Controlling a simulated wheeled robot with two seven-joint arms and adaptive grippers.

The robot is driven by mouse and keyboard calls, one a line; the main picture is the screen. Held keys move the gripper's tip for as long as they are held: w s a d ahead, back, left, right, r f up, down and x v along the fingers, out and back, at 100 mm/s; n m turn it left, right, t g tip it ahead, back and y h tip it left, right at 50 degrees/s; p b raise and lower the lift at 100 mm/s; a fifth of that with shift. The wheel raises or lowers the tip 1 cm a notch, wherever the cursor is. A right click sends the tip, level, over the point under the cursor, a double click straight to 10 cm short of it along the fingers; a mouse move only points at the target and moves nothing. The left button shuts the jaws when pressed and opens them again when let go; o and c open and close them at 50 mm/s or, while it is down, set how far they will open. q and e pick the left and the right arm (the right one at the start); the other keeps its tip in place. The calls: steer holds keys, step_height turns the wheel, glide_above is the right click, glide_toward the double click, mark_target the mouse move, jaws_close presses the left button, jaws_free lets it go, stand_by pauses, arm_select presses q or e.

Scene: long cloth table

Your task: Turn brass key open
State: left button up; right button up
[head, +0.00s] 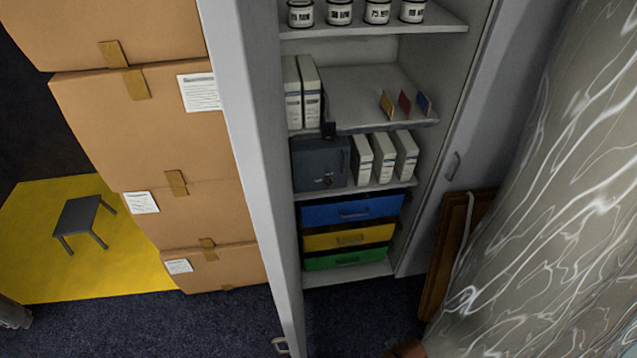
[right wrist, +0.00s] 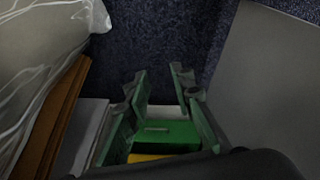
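A dark grey lockbox (head: 318,160) stands on a middle shelf of the open cabinet in the head view. A small light detail, perhaps the brass key (head: 327,180), shows low on its front; it is too small to tell its shape or angle. My right gripper (right wrist: 160,80) is open and empty in the right wrist view, above the floor and in line with the green drawer (right wrist: 172,134). The lockbox is not seen there. A grey part at the lower left edge of the head view may be my left gripper (head: 14,313); its fingers cannot be made out.
White binders (head: 384,158) stand right of the lockbox. Blue, yellow and green drawers (head: 350,210) are below it. The left cabinet door (head: 262,150) stands open beside stacked cartons (head: 150,125). A brown panel (head: 452,245) and a wrapped, shiny bulk (head: 545,190) crowd the right.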

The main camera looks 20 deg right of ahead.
steer(key=s+f, duration=0.4)
steer(key=f, duration=0.9)
steer(key=s+f+g+p, duration=0.1)
steer(key=s+f, duration=0.6)
steer(key=s, duration=0.3)
steer(key=s+f+n+p, duration=0.1)
steer(key=s+f, duration=0.6)
steer(key=s, duration=0.3)
steer(key=shift+a+f+g+p, duration=0.3)
steer(key=shift+a+g, duration=0.1)
steer(key=shift+o, duration=0.3)
